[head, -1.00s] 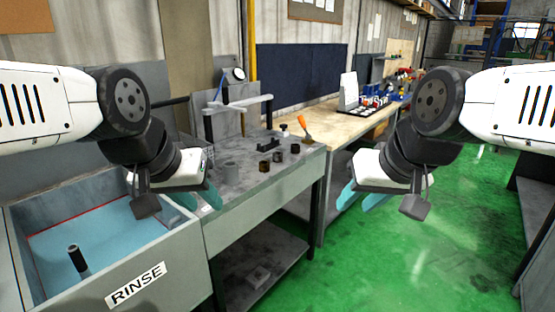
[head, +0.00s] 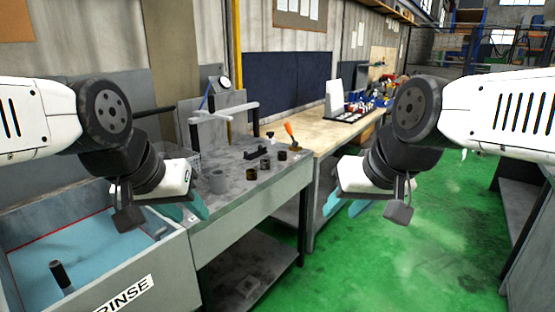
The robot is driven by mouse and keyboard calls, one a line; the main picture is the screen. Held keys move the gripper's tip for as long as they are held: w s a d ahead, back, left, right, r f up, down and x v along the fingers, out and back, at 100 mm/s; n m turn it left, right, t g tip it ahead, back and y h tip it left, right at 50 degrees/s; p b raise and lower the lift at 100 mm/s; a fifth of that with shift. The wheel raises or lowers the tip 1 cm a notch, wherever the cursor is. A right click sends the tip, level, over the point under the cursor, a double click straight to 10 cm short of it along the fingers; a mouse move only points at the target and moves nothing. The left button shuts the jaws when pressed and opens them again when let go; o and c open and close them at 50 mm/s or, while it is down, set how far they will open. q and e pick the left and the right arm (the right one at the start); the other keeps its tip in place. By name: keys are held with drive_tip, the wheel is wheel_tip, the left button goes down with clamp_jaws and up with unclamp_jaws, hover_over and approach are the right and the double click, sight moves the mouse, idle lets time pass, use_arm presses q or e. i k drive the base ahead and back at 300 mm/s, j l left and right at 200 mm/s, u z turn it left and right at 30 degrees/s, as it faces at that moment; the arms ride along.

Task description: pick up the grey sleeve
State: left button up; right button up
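The grey sleeve (head: 218,181) looks like a short upright grey cylinder on the left part of the grey metal bench (head: 232,212). My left gripper (head: 186,209) is in front of the bench's left end, left of and nearer than the sleeve. Its teal fingers look apart, with nothing between them. My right gripper (head: 344,206) hangs over the green floor to the right of the bench. Its teal fingers are apart and empty. Neither gripper touches the sleeve.
Several dark rings (head: 265,163) stand right of the sleeve, near an orange-handled tool (head: 290,133). A gauge stand (head: 222,112) is behind. A rinse tank (head: 150,262) with a dark upright cylinder (head: 61,276) is at left. A wooden bench (head: 318,122) stands beyond. Green floor is clear at right.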

sight(265, 164)
drive_tip(key=i+l, duration=0.1)
drive_tip(key=i, duration=0.5)
drive_tip(key=i+l+u, duration=0.15)
drive_tip(key=i, duration=0.4)
drive_tip(key=i+l, duration=0.15)
drive_tip(key=i, duration=0.45)
drive_tip(key=u, duration=0.05)
